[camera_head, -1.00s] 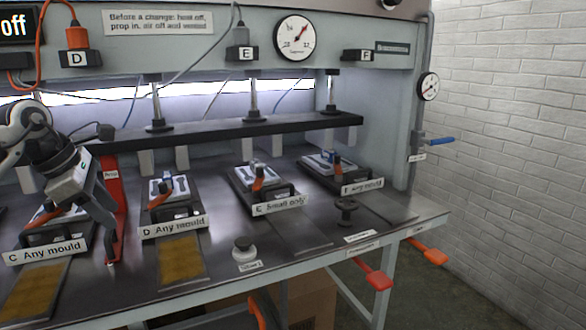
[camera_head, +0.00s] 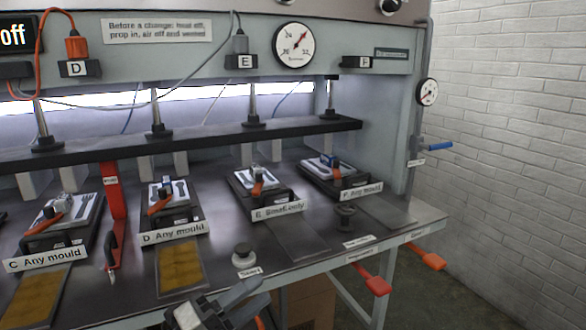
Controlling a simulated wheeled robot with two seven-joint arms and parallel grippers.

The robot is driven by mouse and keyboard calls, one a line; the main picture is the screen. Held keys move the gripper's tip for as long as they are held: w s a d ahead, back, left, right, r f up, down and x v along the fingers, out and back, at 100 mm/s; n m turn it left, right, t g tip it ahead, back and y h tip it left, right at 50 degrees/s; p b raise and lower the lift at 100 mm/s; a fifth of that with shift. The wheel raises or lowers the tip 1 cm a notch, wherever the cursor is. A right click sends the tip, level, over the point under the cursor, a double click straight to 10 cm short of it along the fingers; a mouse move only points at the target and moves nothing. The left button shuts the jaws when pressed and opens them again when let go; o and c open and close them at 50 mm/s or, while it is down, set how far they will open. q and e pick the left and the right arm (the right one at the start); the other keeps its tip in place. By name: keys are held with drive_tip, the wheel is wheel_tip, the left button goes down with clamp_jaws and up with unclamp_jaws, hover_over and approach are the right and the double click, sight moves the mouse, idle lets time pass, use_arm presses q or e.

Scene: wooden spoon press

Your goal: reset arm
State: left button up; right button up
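My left gripper (camera_head: 245,299) is low in the head view, in front of the bench's front edge and below the white-topped start button (camera_head: 244,255). It is clear of the moulds and the red prop, and nothing shows held in it. How far its fingers are apart is hard to make out. The red prop (camera_head: 114,200) stands upright between mould stations C and D, by the black press bar (camera_head: 200,140), with a dark handle near its lower end. My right gripper is out of view.
Moulds with orange handles sit at stations C (camera_head: 66,222), D (camera_head: 170,205), E (camera_head: 258,188) and F (camera_head: 332,172). Red (camera_head: 371,279) and orange (camera_head: 427,258) levers jut from the bench's front. A black knob (camera_head: 345,215) stands at the right.

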use_arm(q)
drive_tip(key=s+a+f+n+g+y, duration=0.1)
drive_tip(key=s+a+f+n+y, duration=0.2)
drive_tip(key=n, duration=1)
drive_tip(key=s+a+f+n+g+y, duration=0.1)
drive_tip(key=s+a+f+n+y, duration=0.3)
drive_tip(key=s+f+n+y, duration=0.6)
drive_tip(key=s+f+n+p, duration=0.1)
drive_tip(key=s+f+n, duration=0.3)
drive_tip(key=f, duration=0.3)
drive_tip(key=shift+s+f, duration=0.15)
drive_tip(key=shift+s, duration=0.05)
